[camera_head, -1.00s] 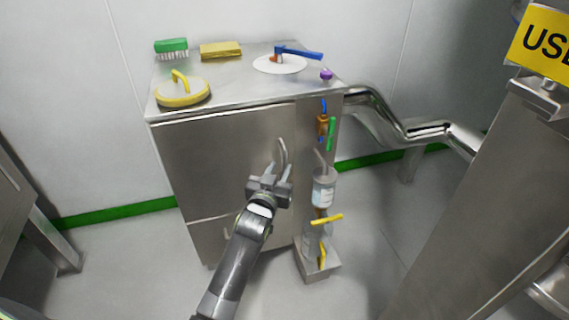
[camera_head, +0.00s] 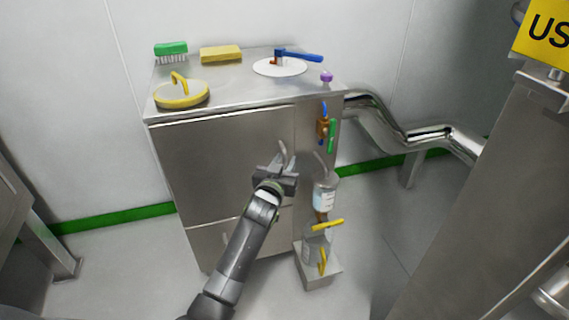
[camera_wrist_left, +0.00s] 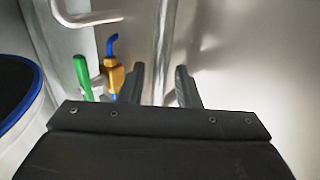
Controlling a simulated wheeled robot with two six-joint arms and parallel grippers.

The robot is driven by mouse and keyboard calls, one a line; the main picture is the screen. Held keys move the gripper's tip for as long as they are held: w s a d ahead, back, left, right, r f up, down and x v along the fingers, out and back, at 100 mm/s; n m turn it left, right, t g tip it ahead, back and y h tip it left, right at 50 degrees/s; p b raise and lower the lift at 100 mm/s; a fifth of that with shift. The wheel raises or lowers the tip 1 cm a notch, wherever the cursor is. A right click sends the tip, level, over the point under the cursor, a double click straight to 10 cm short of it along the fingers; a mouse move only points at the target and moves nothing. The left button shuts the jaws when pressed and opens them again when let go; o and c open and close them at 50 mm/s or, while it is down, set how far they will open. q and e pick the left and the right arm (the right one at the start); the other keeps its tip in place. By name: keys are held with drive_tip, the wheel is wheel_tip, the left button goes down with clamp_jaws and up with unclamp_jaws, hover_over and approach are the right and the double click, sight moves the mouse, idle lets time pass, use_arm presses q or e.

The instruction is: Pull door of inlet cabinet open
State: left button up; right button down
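The inlet cabinet (camera_head: 160,215) is a steel box against the wall. Its upper door (camera_head: 215,150) looks shut, flush with the front. A curved metal handle (camera_head: 283,152) stands on the door's right side. My left gripper (camera_head: 275,168) is at this handle, which is partly hidden behind it. In the left wrist view the two dark fingers (camera_wrist_left: 160,82) are apart, with the vertical handle bar (camera_wrist_left: 166,35) between them and gaps visible on both sides. My right gripper is in neither view.
A clear bottle (camera_head: 326,192) and yellow-handled valves (camera_head: 328,224) stand just right of the door. A steel pipe (camera_head: 400,125) runs off right. A yellow lidded disc (camera_head: 182,95), brush (camera_head: 171,48) and sponge (camera_head: 221,54) lie on top.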

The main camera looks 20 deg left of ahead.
use_arm(q)
clamp_jaws()
idle(0.5)
